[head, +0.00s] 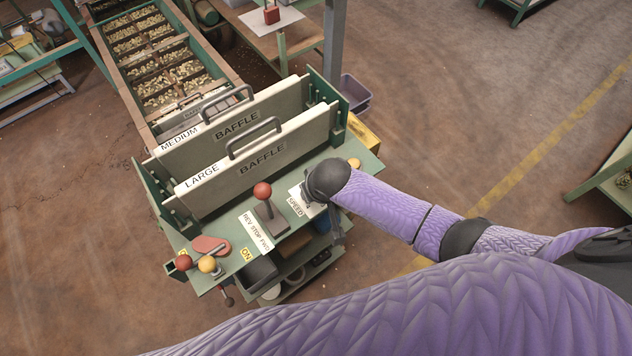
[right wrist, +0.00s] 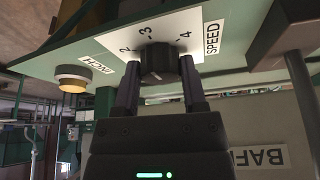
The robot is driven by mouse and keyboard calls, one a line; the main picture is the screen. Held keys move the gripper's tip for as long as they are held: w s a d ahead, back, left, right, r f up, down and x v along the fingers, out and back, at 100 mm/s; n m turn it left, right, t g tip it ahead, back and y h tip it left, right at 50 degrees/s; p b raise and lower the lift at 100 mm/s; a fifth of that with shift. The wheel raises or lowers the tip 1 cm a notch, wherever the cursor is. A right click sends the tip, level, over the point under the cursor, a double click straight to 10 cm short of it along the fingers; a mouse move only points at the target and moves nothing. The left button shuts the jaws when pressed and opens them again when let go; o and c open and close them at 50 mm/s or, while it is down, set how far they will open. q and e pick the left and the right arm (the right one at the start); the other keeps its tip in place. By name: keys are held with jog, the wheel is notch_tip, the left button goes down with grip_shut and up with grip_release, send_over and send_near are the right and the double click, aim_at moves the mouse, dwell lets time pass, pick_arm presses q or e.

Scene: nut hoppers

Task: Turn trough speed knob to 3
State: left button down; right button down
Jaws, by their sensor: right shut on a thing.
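The black speed knob (right wrist: 156,64) sits on a white dial plate (right wrist: 165,32) marked SPEED, with 2, 3 and 4 readable in the right wrist view. The 3 is above the knob in that picture, between the 2 and the 4. I cannot make out the knob's pointer. My right gripper (right wrist: 160,72) is shut on the knob, one finger on each side. In the head view, my right wrist hides the knob and part of the speed plate (head: 296,201). My left gripper is not in view.
Two upright baffles (head: 240,163) stand behind. Bins sit on a shelf below.

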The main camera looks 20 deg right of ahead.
jog(key=shift+m, duration=0.4)
jog(key=shift+c, duration=0.7)
grip_release()
jog(key=shift+r+p, duration=0.1)
jog(key=shift+p, duration=0.2)
jog(key=p+v, duration=0.5)
jog(key=v, duration=0.4)
jog(key=shift+s+r, duration=0.15)
jog(key=shift+r, duration=0.2)
jog(key=shift+a, duration=0.15)
